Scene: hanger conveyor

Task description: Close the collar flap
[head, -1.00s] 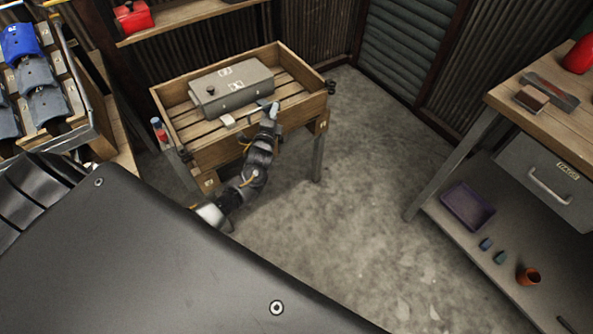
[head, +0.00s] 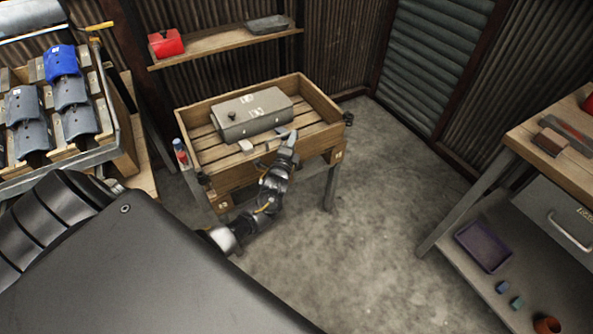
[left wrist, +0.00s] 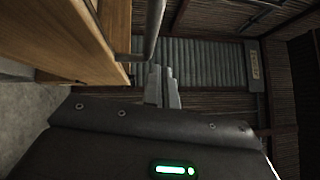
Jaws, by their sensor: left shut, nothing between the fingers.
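I cannot make out a collar flap for certain in either view. Several curved grey collar-like pieces (head: 76,122) and a blue one (head: 62,62) sit on a sloped rack at the left of the head view. My left gripper (head: 291,137) is shut and empty. It shows at the front rim of a wooden slatted crate table, far to the right of the rack. Its two fingers, together, also show in the left wrist view (left wrist: 163,86). My right gripper is not in view.
The crate table (head: 242,178) holds a grey box with a black knob (head: 253,116). A shelf (head: 222,43) carries a red item (head: 166,43). A workbench (head: 545,165) stands at the right. The concrete floor (head: 375,190) between is clear.

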